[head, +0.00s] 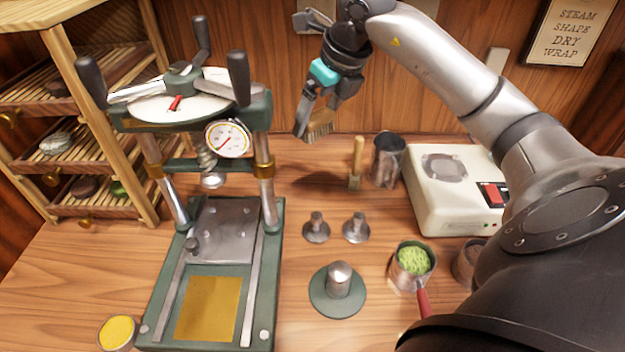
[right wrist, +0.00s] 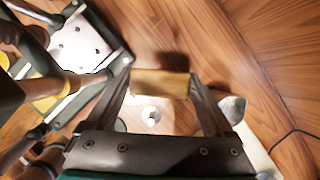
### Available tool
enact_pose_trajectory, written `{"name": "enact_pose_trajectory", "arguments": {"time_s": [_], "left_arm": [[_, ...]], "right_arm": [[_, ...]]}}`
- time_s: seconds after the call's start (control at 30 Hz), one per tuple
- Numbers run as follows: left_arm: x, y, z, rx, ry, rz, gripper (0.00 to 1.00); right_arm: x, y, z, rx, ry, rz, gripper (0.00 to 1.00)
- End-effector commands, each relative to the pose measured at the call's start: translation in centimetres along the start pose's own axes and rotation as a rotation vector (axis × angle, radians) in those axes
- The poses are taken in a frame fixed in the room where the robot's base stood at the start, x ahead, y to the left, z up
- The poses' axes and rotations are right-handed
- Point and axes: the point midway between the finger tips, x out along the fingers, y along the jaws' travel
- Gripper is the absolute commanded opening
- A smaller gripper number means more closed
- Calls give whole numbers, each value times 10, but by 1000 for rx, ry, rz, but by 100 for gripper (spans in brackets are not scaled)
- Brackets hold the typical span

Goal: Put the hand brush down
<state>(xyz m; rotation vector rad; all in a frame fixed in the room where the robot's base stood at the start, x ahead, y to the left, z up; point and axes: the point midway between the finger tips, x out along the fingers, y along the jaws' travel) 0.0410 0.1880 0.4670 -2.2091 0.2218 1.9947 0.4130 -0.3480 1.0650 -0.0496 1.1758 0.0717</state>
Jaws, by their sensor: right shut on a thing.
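My right gripper (head: 316,118) is shut on the hand brush (head: 321,126), whose tan bristles show at the gripper's lower end. It holds the brush above the back of the wooden worktop, close to the back wall and right of the press. In the right wrist view the tan brush (right wrist: 160,84) sits crosswise between the two dark fingertips of the right gripper (right wrist: 160,90). A shadow lies on the worktop beyond it, apart from the brush. My left gripper is in neither view.
The green press (head: 190,110) with its gauge stands at left. A wooden-handled tool (head: 357,160) and metal cup (head: 387,160) stand right of the brush, near a white scale-like box (head: 455,190). Metal weights (head: 316,230) stand in front. Bare worktop (head: 305,165) lies below the brush.

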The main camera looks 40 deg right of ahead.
Motion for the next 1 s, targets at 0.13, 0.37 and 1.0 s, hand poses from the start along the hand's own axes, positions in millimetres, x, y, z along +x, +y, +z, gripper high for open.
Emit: {"name": "enact_pose_trajectory", "arguments": {"time_s": [0.13, 0.37, 1.0], "left_arm": [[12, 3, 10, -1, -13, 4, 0], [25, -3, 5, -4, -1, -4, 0], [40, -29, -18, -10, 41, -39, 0]], "right_arm": [[37, 1, -17, -3, 6, 4, 42], [91, 2, -39, -1, 5, 5, 42], [159, 1, -67, -3, 1, 3, 42]]}}
